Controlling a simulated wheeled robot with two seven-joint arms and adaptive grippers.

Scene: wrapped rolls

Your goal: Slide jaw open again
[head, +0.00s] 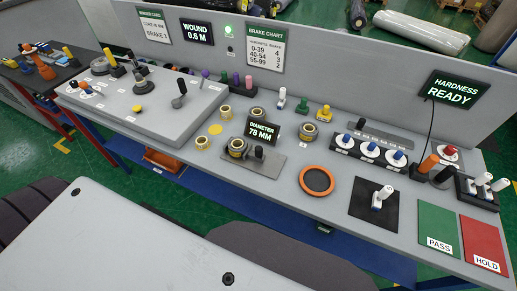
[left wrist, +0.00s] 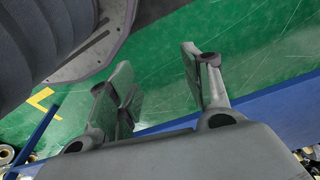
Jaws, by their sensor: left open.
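The diameter gauge (head: 262,168) is a grey plate on the bench in the head view, with a black upright knob (head: 259,153) on it. A brass-coloured ring or roll (head: 237,148) sits on the plate to the left of the knob; I cannot tell whether a jaw touches it. The sign (head: 262,131) behind reads "DIAMETER 78 MM". My left gripper (left wrist: 157,62) shows in the left wrist view, with its fingers apart and nothing between them, over green floor. Neither gripper shows in the head view.
Several brass rings (head: 201,143) and small coloured pieces stand around the gauge. Green PASS (head: 438,223) and red HOLD (head: 480,238) pads lie at the right end. A panel with signs backs the bench.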

